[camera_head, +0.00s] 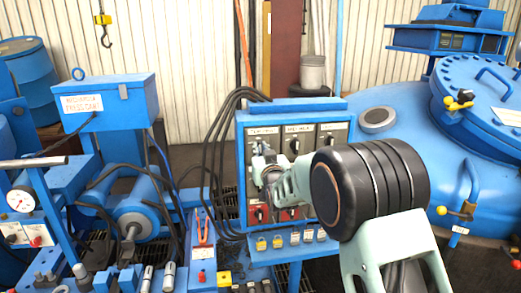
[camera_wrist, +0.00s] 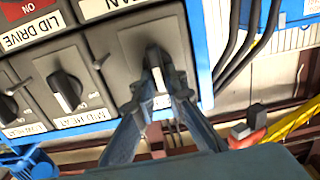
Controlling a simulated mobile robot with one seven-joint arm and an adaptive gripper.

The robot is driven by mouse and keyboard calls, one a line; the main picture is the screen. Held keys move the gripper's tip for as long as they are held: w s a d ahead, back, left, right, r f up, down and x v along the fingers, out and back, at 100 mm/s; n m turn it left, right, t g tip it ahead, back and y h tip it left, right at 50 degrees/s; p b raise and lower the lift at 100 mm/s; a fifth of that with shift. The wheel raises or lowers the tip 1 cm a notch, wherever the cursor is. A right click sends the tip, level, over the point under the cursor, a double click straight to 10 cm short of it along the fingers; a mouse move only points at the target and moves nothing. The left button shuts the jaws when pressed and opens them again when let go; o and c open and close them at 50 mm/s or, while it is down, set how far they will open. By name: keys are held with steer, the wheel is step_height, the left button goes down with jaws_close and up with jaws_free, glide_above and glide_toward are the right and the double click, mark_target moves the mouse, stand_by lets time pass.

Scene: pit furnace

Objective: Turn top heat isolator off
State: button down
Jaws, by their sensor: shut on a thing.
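The blue control panel (camera_head: 243,200) stands in the middle of the head view with a row of black rotary switches on grey plates. My gripper (camera_head: 264,165) is at its upper left switch and covers most of it. In the wrist view, my gripper (camera_wrist: 158,80) is shut on the black switch knob (camera_wrist: 152,55) at the end of the row. That switch's label (camera_wrist: 163,101) is mostly hidden by the fingers. The neighbouring switch (camera_wrist: 66,90) has a label reading MID HEAT and is free.
Red switches, one reading LID DRIVE (camera_wrist: 22,36), lie along the panel's other row. Black cables (camera_head: 215,150) hang at the panel's left side. A blue furnace vessel (camera_head: 400,120) stands to the right.

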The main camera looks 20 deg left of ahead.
steer(key=shift+f, duration=0.1)
steer(key=shift+s+a+f+n+b, duration=0.15)
steer(key=shift+a+f+n+b, duration=0.05)
steer(key=shift+n+b, duration=3.1)
steer(key=shift+s+a+f+n+b, duration=0.1)
steer(key=shift+a+f+n+b, duration=0.1)
steer(key=shift+n+b, duration=3.1)
steer(key=shift+s+a+f+n+b, duration=0.2)
steer(key=shift+n+b, duration=2)
steer(key=shift+b, duration=2.15)
steer(key=shift+n, duration=0.3)
steer(key=c, duration=2)
jaws_free()
steer(key=shift+w, duration=0.1)
steer(key=shift+o, duration=0.2)
